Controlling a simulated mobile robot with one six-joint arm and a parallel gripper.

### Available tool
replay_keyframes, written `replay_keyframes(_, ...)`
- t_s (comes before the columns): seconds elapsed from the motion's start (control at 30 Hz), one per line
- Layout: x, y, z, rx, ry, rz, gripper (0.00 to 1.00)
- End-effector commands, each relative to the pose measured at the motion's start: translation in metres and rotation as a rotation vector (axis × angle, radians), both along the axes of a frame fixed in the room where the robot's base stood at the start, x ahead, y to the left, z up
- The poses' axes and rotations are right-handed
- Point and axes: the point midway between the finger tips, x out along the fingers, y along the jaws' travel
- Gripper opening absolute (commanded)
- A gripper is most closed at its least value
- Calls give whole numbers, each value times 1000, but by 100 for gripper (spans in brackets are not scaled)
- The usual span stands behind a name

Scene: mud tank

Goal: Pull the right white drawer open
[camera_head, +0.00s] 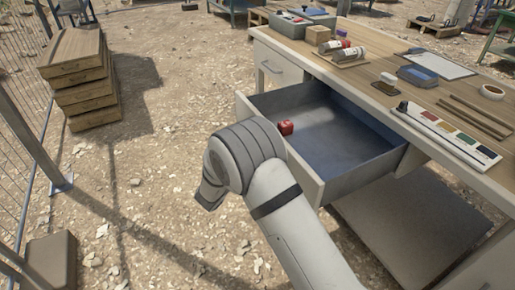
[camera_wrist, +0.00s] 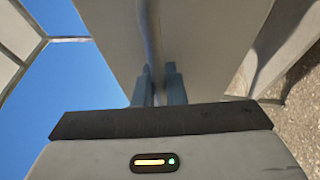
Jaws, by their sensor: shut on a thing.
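The right white drawer (camera_head: 350,180) stands well out from the desk in the head view, and its inside shows. A small red thing (camera_head: 285,127) lies in it near the front. My arm covers part of the drawer's front. In the wrist view the drawer's pale front (camera_wrist: 215,45) fills the upper middle. My gripper (camera_wrist: 158,72) is shut on the drawer's handle (camera_wrist: 149,30), a thin pale bar between the two fingers. In the head view my arm hides the fingers and the handle.
The left drawer (camera_head: 277,68) is closed. The wooden desk top (camera_head: 375,85) holds bottles, a clipboard (camera_head: 437,64), a tape roll (camera_head: 492,92) and a colour strip (camera_head: 450,135). Stacked boards (camera_head: 78,75) and a wire fence (camera_head: 22,110) stand left. Gravelly ground between is clear.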

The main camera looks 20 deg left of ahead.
Motion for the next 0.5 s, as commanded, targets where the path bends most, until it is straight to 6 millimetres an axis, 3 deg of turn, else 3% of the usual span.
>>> replay_keyframes(0.1, 3, 0, 1, 5, -3, 4, 0)
replay_keyframes(0.13, 4, -1, 2, 5, -3, 3, 12)
replay_keyframes(0.37, 5, -4, 2, 3, -3, -5, 30)
replay_keyframes(0.5, 5, -6, 1, 3, -2, -8, 32)
